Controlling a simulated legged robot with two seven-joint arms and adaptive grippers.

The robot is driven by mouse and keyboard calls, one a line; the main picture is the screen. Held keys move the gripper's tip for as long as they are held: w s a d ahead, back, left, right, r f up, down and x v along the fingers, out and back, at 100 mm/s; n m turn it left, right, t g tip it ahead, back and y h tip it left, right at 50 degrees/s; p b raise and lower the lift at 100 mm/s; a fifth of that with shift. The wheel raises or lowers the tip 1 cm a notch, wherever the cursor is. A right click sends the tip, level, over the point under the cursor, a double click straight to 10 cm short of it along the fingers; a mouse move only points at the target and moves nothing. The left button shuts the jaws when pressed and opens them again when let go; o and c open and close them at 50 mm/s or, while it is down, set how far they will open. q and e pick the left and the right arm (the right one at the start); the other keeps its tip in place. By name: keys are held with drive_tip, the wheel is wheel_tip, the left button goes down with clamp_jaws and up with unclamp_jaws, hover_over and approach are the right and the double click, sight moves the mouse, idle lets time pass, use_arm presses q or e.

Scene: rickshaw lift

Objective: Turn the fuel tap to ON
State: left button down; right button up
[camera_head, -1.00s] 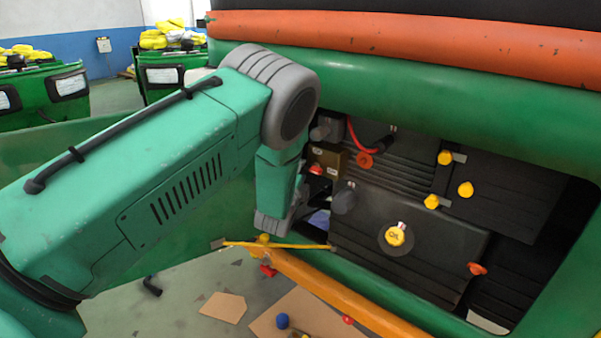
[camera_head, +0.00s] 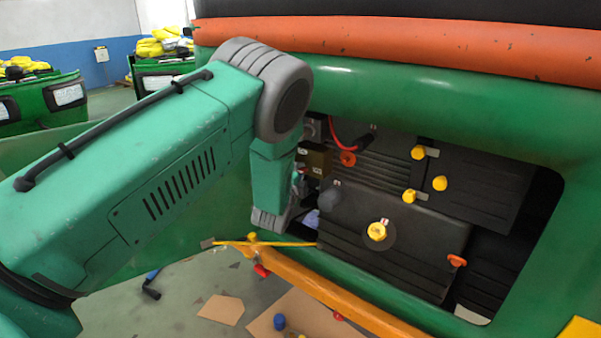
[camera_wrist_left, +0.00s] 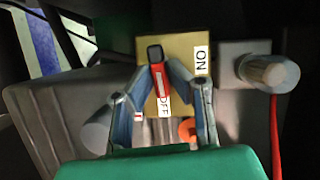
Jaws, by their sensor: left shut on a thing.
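The fuel tap's tan plate (camera_wrist_left: 183,60) fills the middle of the left wrist view, with an ON label (camera_wrist_left: 201,60) on its right and an OFF label (camera_wrist_left: 164,106) low in the middle. The tap's red lever (camera_wrist_left: 160,82), with a dark end, lies close beside the OFF label. My left gripper (camera_wrist_left: 162,70) has its two blue-grey fingers closed in on the lever from both sides. In the head view the tan tap block (camera_head: 318,158) shows just right of my left arm, which hides most of the gripper. My right gripper is not in view.
A grey round cylinder (camera_wrist_left: 268,72) with a red hose stands right of the plate. A dark panel with a yellow knob (camera_head: 376,231) lies right of my arm. The green frame (camera_head: 430,100) borders the opening, and an orange bar (camera_head: 330,292) runs below.

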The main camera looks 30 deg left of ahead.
use_arm(q)
drive_tip(key=shift+s+a+f+n+g+h, duration=0.2)
drive_tip(key=shift+n+g+h, duration=0.6)
drive_tip(key=shift+n, duration=1.25)
drive_tip(key=shift+w+a+r+n+g+h, duration=0.1)
drive_tip(key=shift+a+n+g+h, duration=0.25)
drive_tip(key=shift+n+h, duration=1.4)
drive_tip(key=shift+s+a+f+n+g+h, duration=0.15)
drive_tip(key=shift+n+g+h, duration=0.45)
drive_tip(key=shift+n, duration=1.8)
drive_tip(key=c, duration=1.6)
unclamp_jaws()
drive_tip(key=shift+o, duration=0.2)
drive_tip(key=shift+w+a+r, duration=0.1)
drive_tip(key=shift+w, duration=0.2)
drive_tip(key=shift+s+r, duration=0.1)
drive_tip(key=v, duration=1.1)
drive_tip(key=shift+s+a, duration=0.2)
drive_tip(key=shift+s, duration=0.1)
